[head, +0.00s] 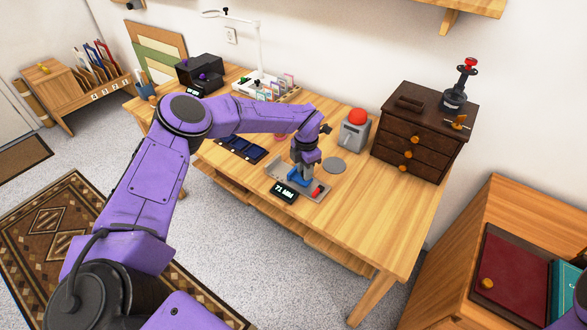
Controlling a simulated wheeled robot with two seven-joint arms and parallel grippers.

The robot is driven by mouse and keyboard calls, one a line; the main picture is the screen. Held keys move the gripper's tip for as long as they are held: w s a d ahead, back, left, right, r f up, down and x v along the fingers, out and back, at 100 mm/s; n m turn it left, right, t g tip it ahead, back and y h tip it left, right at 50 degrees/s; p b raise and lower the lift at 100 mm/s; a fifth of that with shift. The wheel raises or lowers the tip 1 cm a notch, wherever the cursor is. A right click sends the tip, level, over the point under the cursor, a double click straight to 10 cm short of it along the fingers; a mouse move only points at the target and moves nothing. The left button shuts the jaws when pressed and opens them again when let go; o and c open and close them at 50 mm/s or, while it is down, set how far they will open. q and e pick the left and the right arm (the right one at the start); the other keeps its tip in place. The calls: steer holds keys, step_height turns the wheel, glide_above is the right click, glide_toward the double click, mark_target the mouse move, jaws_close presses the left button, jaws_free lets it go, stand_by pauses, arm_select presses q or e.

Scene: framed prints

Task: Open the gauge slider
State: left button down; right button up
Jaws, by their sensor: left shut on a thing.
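The gauge slider is a grey plate (314,198) on the wooden table, with a small black display (285,193) at its front edge that appears to read 71 MM. A blue part (296,182) and a small red part (318,191) sit on the plate, the red one to the right. My left gripper (299,178) reaches down over the plate and is shut at the blue part, which it partly hides. The fingertips are too small to show the exact contact. My right gripper is out of view; only a bit of purple arm shows at the right edge.
A grey box with a red dome button (357,116) and a dark drawer chest (417,137) stand behind right. Dark blue panels (240,149) lie to the left. The table's front right is clear.

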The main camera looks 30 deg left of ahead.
arm_select(q)
steer(key=c, duration=1.2)
jaws_free()
steer(key=shift+d, duration=0.1)
steer(key=shift+o, duration=0.2)
step_height(320, 180, up, 10)
steer(key=b, duration=0.2)
steer(key=shift+r, duration=0.25)
